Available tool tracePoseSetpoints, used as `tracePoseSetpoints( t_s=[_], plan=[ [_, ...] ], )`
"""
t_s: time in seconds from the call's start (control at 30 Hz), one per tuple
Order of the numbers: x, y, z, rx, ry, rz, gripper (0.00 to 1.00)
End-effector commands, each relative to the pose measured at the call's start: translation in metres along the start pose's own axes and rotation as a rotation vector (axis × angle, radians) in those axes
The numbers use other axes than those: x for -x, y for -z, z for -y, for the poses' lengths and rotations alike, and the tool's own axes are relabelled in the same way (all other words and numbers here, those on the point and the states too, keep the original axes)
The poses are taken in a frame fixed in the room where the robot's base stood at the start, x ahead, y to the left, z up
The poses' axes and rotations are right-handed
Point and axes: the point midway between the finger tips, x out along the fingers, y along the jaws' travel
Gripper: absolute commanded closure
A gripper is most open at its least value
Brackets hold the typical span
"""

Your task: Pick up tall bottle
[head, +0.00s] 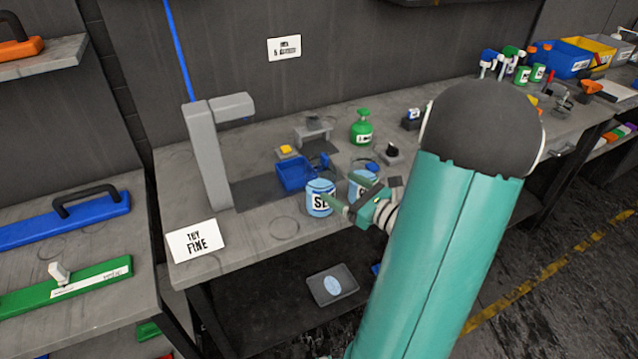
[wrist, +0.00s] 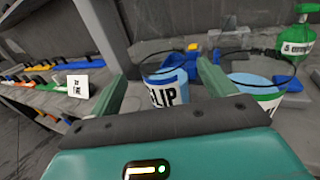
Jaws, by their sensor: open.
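A green bottle (head: 361,127) with a rounded body and narrow neck stands upright toward the back of the workbench. It also shows at the upper right of the wrist view (wrist: 299,38), partly cut off by the frame edge. Spray bottles (head: 510,58) stand farther off at the back right; I cannot tell which of these is the tall bottle. My gripper (head: 346,190) is open and empty, low over the front of the bench, beside two blue-and-white buckets. In the wrist view my fingers (wrist: 162,72) are spread, with the bucket labelled SLIP (wrist: 166,88) beyond them.
The second bucket (wrist: 259,92) is right of the SLIP bucket. A blue bin (head: 295,175), a grey post (head: 206,155) and a white sign (head: 196,240) are on the left part of the bench. Small stands surround the green bottle. My arm hides part of the bench.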

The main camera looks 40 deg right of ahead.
Motion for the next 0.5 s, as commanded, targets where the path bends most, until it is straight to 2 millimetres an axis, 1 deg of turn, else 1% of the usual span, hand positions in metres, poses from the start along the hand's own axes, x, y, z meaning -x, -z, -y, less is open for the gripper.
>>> tracePoseSetpoints(
  t_s=[0.03, 0.1, 0.2, 0.37, 0.5],
  plan=[
    [-0.011, 0.0, -0.002, -0.001, -0.005, 0.0, 0.17],
    [-0.024, 0.0, -0.002, 0.0, -0.005, 0.001, 0.17],
    [-0.038, 0.0, -0.002, 0.001, -0.005, -0.001, 0.17],
    [-0.049, 0.0, -0.001, 0.001, -0.003, -0.001, 0.17],
    [-0.064, 0.001, 0.001, 0.0, -0.004, 0.0, 0.17]
  ],
)
